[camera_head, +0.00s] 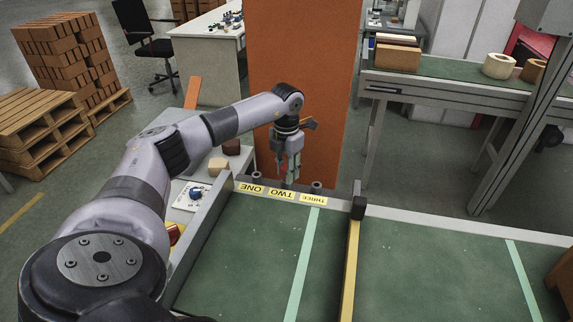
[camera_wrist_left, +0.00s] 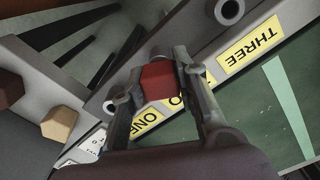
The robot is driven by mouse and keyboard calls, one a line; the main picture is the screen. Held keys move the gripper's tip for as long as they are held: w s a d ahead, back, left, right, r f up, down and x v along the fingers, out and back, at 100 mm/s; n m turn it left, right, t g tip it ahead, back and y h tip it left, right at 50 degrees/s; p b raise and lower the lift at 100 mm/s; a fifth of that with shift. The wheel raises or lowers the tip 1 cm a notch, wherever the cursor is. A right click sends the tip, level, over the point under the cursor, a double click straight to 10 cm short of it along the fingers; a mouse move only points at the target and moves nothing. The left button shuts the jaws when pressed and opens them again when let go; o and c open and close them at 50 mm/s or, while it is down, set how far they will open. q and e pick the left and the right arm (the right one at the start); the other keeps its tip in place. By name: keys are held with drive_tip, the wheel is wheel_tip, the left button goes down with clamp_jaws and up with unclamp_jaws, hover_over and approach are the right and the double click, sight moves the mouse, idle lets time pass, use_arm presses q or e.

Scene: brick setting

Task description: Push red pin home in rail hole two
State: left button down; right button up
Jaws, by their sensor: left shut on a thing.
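My left gripper (camera_head: 290,178) points down over the rail (camera_head: 350,206), at the label TWO (camera_head: 283,194). In the left wrist view its fingers (camera_wrist_left: 165,60) are shut on the red pin (camera_wrist_left: 158,82), whose red block-like head shows between them. The pin's lower end and hole two are hidden beneath the head and fingers, so I cannot tell how deep the pin sits. The sockets by labels ONE (camera_head: 252,188) and THREE (camera_head: 306,199) show on either side; the socket by THREE (camera_wrist_left: 229,11) looks empty. My right gripper is not in view.
A green belt surface (camera_head: 250,260) lies in front of the rail, with a yellow strip (camera_head: 350,265) at its right. A tan block (camera_head: 218,166) and a dark brown piece (camera_head: 231,147) stand left of the rail. An orange panel (camera_head: 300,60) stands behind.

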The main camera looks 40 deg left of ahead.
sight(286, 168)
use_arm(q)
drive_tip(key=shift+f, duration=0.35)
drive_tip(key=c, duration=1.2)
unclamp_jaws()
drive_tip(key=shift+r, duration=0.1)
drive_tip(key=shift+o, duration=0.2)
drive_tip(key=o, duration=0.4)
drive_tip(key=shift+r, duration=0.1)
drive_tip(key=shift+r+p, duration=2.3)
drive_tip(key=shift+r, duration=0.7)
drive_tip(key=shift+f, duration=0.1)
